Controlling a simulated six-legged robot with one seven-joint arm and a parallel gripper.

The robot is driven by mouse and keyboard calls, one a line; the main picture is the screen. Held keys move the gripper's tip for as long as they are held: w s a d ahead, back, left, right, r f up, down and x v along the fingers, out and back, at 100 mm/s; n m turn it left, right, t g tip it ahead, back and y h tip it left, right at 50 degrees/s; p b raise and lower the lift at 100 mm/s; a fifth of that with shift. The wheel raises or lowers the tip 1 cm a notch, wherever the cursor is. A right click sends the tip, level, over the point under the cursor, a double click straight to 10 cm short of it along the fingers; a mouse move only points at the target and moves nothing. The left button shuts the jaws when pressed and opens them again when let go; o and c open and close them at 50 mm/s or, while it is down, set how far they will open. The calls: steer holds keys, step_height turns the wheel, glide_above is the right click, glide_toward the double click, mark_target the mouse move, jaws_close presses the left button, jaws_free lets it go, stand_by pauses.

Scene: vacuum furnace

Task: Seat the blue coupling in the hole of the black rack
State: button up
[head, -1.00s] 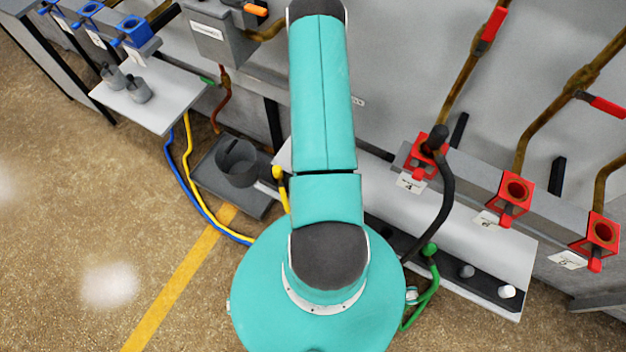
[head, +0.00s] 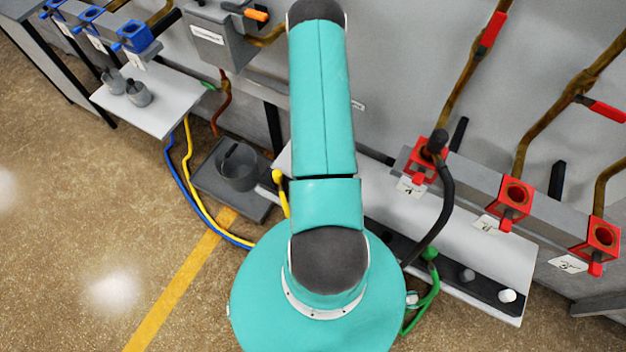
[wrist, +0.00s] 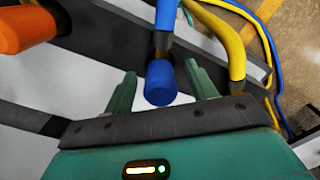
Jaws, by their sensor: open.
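The blue coupling (wrist: 160,85) shows in the wrist view as a blue cylinder with a dark collar and a blue hose running up from it. My gripper (wrist: 160,73) is open, with one green finger on each side of the coupling and visible gaps to both. How deep the coupling lies between the fingers I cannot tell. In the head view my arm hides the gripper and the blue coupling. The black rack (head: 485,284) is a dark strip along the front of the white shelf. It holds a grey and a white peg near its right end, and its middle is hidden.
A yellow coupling (wrist: 236,65) with its hose stands close right of my gripper. An orange handle (wrist: 25,28) is at upper left. Red sockets (head: 515,195) line the wall, a black hose hanging from one. A green hose (head: 431,270) stands near the rack. Floor at left is open.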

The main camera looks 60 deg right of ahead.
step_height(320, 180, up, 13)
steer(key=shift+r, duration=0.2)
stand_by(0.4)
stand_by(0.5)
steer(key=w+a+r+n+t, duration=0.1)
steer(key=w+a+r+n, duration=0.15)
steer(key=w+r, duration=0.4)
steer(key=w+a+r+n+t+h, duration=0.1)
steer(key=w+a+r, duration=0.2)
steer(key=r, duration=0.6)
steer(key=w+a+r+n+t, duration=0.1)
steer(key=w+a+r, duration=0.25)
steer(key=r, duration=0.45)
steer(key=s+a+r+n+t, duration=0.1)
steer(key=s+a+r+n, duration=0.1)
steer(key=a+r, duration=0.6)
steer(key=s+a+r+n+t+y, duration=0.1)
steer(key=s+a+r+n, duration=0.2)
steer(key=a+r, duration=0.5)
step_height(320, 180, up, 4)
steer(key=shift+s+r+t, duration=0.1)
steer(key=shift+s+t, duration=0.2)
steer(key=shift+s, duration=0.3)
